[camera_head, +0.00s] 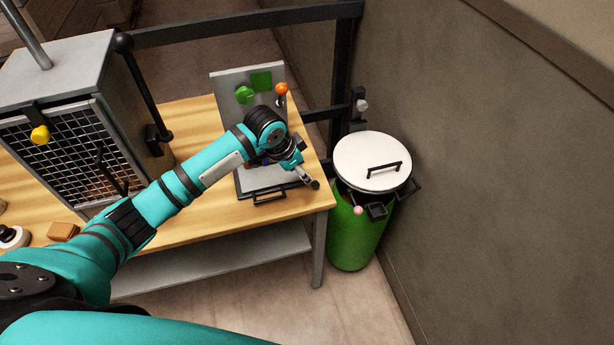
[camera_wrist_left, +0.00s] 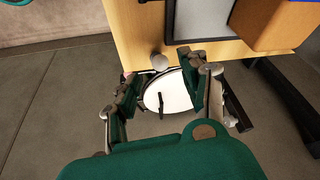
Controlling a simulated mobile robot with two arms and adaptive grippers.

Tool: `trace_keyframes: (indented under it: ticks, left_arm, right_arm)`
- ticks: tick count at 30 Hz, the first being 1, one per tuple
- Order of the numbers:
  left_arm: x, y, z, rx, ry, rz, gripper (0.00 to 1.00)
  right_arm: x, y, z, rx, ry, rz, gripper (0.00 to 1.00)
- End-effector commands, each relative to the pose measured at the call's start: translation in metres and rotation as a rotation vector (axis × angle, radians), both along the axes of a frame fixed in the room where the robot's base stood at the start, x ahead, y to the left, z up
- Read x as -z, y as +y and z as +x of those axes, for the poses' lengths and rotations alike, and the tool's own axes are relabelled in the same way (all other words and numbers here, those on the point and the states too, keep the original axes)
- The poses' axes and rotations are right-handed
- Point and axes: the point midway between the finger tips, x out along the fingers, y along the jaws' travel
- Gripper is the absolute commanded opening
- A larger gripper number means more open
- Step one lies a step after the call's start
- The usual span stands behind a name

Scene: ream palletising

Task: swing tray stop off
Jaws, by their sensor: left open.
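My left gripper (camera_head: 309,180) is open over the front right corner of the bench, beside a grey tray (camera_head: 246,183) with a black front handle (camera_head: 269,196). In the left wrist view its fingers (camera_wrist_left: 166,76) are apart with nothing gripped. A small grey knob (camera_wrist_left: 160,62) at the bench edge shows just beyond and between the fingers; it may be the tray stop, but I cannot be sure. The tray (camera_wrist_left: 204,18) also shows there. My left arm and wrist hide part of the tray in the head view. My right gripper is not in view.
A green bin (camera_head: 352,238) with a white lid (camera_head: 373,160) stands right of the wooden bench (camera_head: 215,222), close to the wall. An upright grey panel (camera_head: 228,82) and an orange-knobbed lever (camera_head: 282,89) stand behind the tray. A mesh-fronted cabinet (camera_head: 62,158) is left.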

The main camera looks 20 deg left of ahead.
Motion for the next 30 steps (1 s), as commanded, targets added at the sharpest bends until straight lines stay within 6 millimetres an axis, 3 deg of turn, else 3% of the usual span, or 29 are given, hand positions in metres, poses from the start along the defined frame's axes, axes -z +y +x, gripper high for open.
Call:
trace_keyframes:
  ticks: [3,9,21,30]
  left_arm:
    - [0.022,-0.006,0.007,-0.001,0.003,-0.002,0.45]
    - [0.047,-0.011,0.016,-0.001,0.002,0.0,0.45]
    - [0.055,-0.012,0.019,0.0,0.0,0.0,0.45]
    - [0.055,-0.012,0.019,0.0,-0.001,0.001,0.09]
  right_arm:
    - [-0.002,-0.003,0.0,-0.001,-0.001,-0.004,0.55]
    - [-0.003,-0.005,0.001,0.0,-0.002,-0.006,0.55]
    - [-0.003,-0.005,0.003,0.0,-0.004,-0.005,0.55]
    - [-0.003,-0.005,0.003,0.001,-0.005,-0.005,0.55]
